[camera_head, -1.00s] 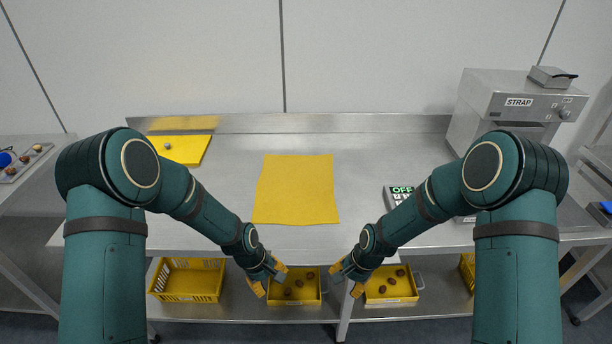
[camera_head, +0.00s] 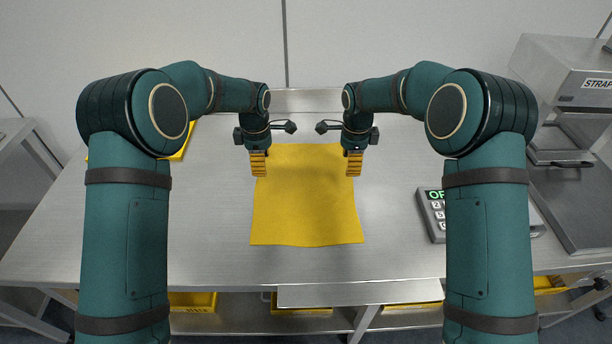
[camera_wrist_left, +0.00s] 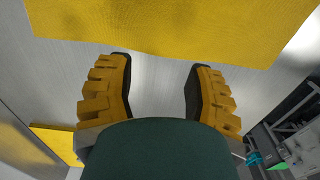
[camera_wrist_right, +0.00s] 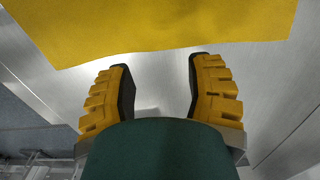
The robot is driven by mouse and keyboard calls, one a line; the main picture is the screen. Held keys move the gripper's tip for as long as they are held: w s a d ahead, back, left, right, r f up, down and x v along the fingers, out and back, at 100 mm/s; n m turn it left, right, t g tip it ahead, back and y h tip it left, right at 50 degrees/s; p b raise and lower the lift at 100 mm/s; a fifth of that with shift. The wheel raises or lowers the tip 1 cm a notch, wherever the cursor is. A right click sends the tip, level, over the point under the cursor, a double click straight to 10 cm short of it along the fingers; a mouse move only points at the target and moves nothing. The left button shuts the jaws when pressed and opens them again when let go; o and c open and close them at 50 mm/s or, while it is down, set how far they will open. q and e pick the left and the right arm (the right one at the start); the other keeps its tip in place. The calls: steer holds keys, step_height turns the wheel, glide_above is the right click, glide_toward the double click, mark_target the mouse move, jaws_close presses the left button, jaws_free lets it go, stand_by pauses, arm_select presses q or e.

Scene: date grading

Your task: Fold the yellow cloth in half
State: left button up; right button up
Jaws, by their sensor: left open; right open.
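The yellow cloth (camera_head: 305,205) lies flat and spread out on the steel table. My left gripper (camera_head: 258,165) is over the cloth's far left corner area, pointing down, open and empty. My right gripper (camera_head: 354,165) is over the far right corner area, also open and empty. In the left wrist view the cloth (camera_wrist_left: 180,25) lies beyond the parted fingers (camera_wrist_left: 160,85), with bare steel between them. In the right wrist view the cloth (camera_wrist_right: 150,25) also lies beyond the open fingers (camera_wrist_right: 160,85). The cloth's far corners are partly hidden by my grippers in the head view.
A keypad device with a green display (camera_head: 435,215) stands right of the cloth. A steel machine marked STRAP (camera_head: 570,80) is at the back right. A yellow board (camera_head: 182,148) is partly hidden behind my left arm. Yellow crates (camera_head: 192,302) sit below the table.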

mark_target(264, 186)
arm_select(q)
steer(key=f, duration=0.6)
steer(key=shift+s, duration=0.2)
arm_select(e)
steer(key=f, duration=0.6)
steer(key=shift+s, duration=0.2)
arm_select(q)
steer(key=shift+f, duration=0.85)
arm_select(e)
steer(key=shift+f, duration=0.8)
arm_select(q)
steer(key=shift+f, duration=0.25)
arm_select(e)
steer(key=shift+f, duration=0.3)
arm_select(q)
steer(key=c, duration=0.7)
arm_select(e)
steer(key=c, duration=0.7)
arm_select(q)
steer(key=shift+c, duration=1)
arm_select(e)
steer(key=shift+c, duration=1)
arm_select(q)
steer(key=shift+f, duration=0.1)
jaws_close()
arm_select(e)
steer(key=shift+f, duration=0.1)
jaws_close()
